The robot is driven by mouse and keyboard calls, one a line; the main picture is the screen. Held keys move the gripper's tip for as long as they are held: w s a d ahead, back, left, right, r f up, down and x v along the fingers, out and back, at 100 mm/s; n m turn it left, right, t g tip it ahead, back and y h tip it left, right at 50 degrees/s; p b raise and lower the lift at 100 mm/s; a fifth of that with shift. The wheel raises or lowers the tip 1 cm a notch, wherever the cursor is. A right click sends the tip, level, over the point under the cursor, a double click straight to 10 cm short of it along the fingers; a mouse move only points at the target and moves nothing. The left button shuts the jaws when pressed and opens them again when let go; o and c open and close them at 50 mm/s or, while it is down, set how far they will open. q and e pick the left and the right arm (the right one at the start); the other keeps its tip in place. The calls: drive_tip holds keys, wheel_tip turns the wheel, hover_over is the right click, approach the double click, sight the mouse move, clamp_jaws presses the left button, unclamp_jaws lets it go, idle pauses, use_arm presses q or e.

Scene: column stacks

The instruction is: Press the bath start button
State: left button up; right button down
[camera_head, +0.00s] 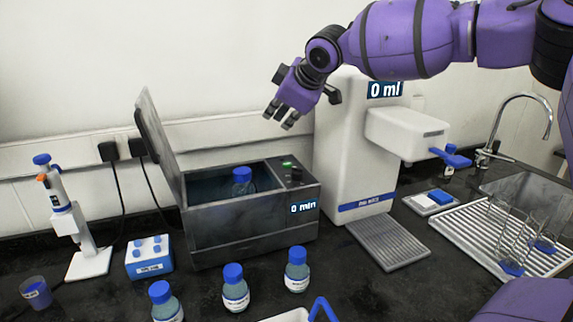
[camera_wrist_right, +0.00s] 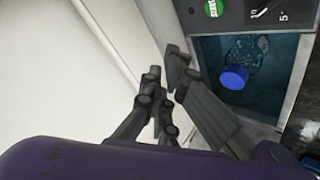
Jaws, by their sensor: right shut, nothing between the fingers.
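The bath (camera_head: 240,218) is a dark grey box with its lid (camera_head: 158,140) raised at the left. A blue-capped bottle (camera_head: 242,178) stands in its water; the blue cap also shows in the right wrist view (camera_wrist_right: 234,77). The green start button (camera_head: 287,164) is on the bath's top panel at the right, above the "0 min" display. It also shows at the top of the right wrist view (camera_wrist_right: 213,8). My right gripper (camera_head: 279,120) is shut and empty, in the air above the bath and apart from the button. My left gripper is not in view.
A white dispenser (camera_head: 355,150) reading "0 ml" stands right of the bath. Several blue-capped bottles (camera_head: 236,288) stand in front. A pipette stand (camera_head: 90,262) and blue block (camera_head: 149,262) are at the left. A sink and drying rack (camera_head: 470,238) are at the right.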

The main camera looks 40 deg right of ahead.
drive_tip(key=b, duration=0.2)
hover_over(287, 165)
drive_tip(key=w+a, duration=0.1)
wheel_tip(287, 165, down, 7)
drive_tip(key=shift+w+a+f, duration=0.1)
drive_tip(key=shift+w+a, duration=0.05)
drive_tip(key=shift+f, duration=0.45)
idle(0.3)
idle(0.4)
